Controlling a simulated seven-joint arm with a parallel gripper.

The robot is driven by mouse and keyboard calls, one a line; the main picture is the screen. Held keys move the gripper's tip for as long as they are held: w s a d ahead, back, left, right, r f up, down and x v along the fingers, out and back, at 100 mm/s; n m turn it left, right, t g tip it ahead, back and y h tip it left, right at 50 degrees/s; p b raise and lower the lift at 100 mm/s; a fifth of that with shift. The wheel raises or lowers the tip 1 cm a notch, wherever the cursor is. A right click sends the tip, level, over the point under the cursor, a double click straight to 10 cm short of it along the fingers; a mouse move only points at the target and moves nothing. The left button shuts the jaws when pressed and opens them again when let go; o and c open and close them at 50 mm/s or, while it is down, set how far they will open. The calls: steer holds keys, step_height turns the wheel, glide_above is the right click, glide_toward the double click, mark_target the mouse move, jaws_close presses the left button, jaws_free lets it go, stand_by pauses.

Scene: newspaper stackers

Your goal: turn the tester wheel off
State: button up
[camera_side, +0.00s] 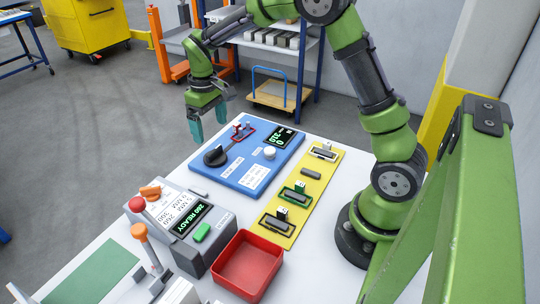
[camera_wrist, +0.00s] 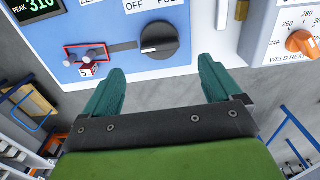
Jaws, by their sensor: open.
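The tester is a blue panel (camera_side: 246,172) lying on the white table. Its wheel is a round black knob (camera_side: 214,155) with a raised grip bar, at the panel's left end. In the wrist view the wheel (camera_wrist: 158,40) has the words OFF and PULL printed beside it; its exact setting is hard to read. My gripper (camera_side: 208,120) is open and empty, held above and behind the wheel. In the wrist view my gripper (camera_wrist: 162,70) has its two teal fingers apart, with the wheel just ahead, between them in the picture and not touched.
The tester also carries a lit display (camera_side: 279,138), a red-framed clamp (camera_side: 241,131) and a white knob (camera_side: 269,153). A grey welder box (camera_side: 222,222) with an orange knob stands nearby. A yellow board (camera_side: 312,185) and a red tray (camera_side: 247,265) lie further along the table.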

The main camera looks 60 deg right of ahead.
step_height(320, 180, up, 9)
stand_by(0.5)
steer(key=s+a+r+m+t+y, duration=0.1)
steer(key=s+a+r+m+t, duration=0.1)
steer(key=s, duration=0.9)
steer(key=s+a+r+m+t+y, duration=0.1)
steer(key=s+t, duration=0.4)
steer(key=s, duration=0.6)
steer(key=a+r+m, duration=0.1)
steer(key=a, duration=0.1)
steer(key=shift+a, duration=0.4)
